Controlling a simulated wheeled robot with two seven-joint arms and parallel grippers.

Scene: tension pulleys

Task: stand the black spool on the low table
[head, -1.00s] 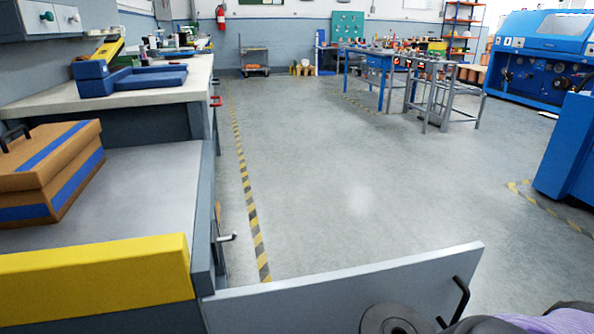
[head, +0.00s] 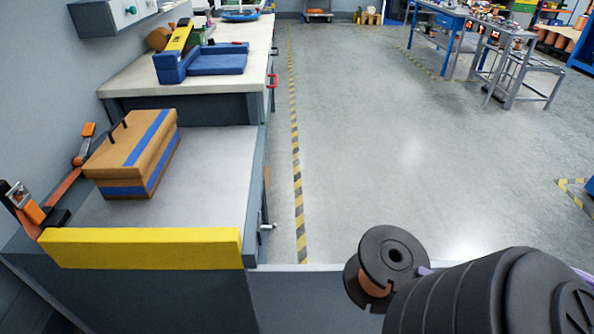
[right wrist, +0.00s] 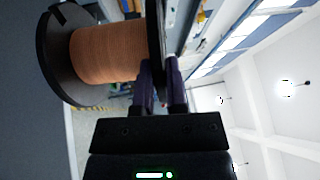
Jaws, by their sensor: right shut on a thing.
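The black spool (head: 393,255) has two black flanges and a copper-coloured winding. It is in the air at the lower right of the head view, tilted, with one flange facing me. My right gripper (head: 424,271) is mostly hidden behind my dark arm there. In the right wrist view its purple fingers (right wrist: 162,72) are shut on the rim of one flange of the spool (right wrist: 108,52). The low table (head: 215,165) is the grey top at the left, with a yellow front edge; the spool is to its right, apart from it. My left gripper is out of view.
A brown box with blue stripes (head: 132,155) stands on the low table's left half; the right half is clear. An orange and black tool (head: 58,200) lies at its left edge. A higher bench (head: 130,85) with a blue tray (head: 205,63) stands behind.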

